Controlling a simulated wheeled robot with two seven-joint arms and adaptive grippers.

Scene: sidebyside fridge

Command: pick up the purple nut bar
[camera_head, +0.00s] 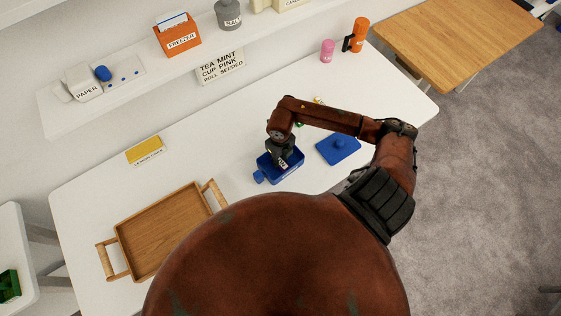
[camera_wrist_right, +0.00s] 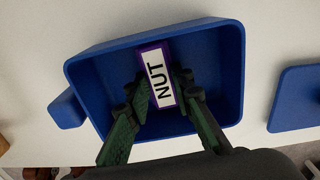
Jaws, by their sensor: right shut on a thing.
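The purple nut bar (camera_wrist_right: 160,78) has a white label reading NUT and shows in the right wrist view, inside the blue container (camera_wrist_right: 85,62). My right gripper (camera_wrist_right: 162,88) has its fingers on both sides of the bar and is shut on it. In the head view, my right gripper (camera_head: 283,160) reaches down into the blue container (camera_head: 292,170) on the white table, and only a small bit of the bar shows there. I cannot tell whether the bar touches the container floor. My left gripper is not in view.
A blue lid (camera_head: 338,150) lies right of the container. A wooden tray (camera_head: 160,232) with handles is at the left, with a yellow box (camera_head: 146,151) behind it. A shelf (camera_head: 130,92) overhangs the back.

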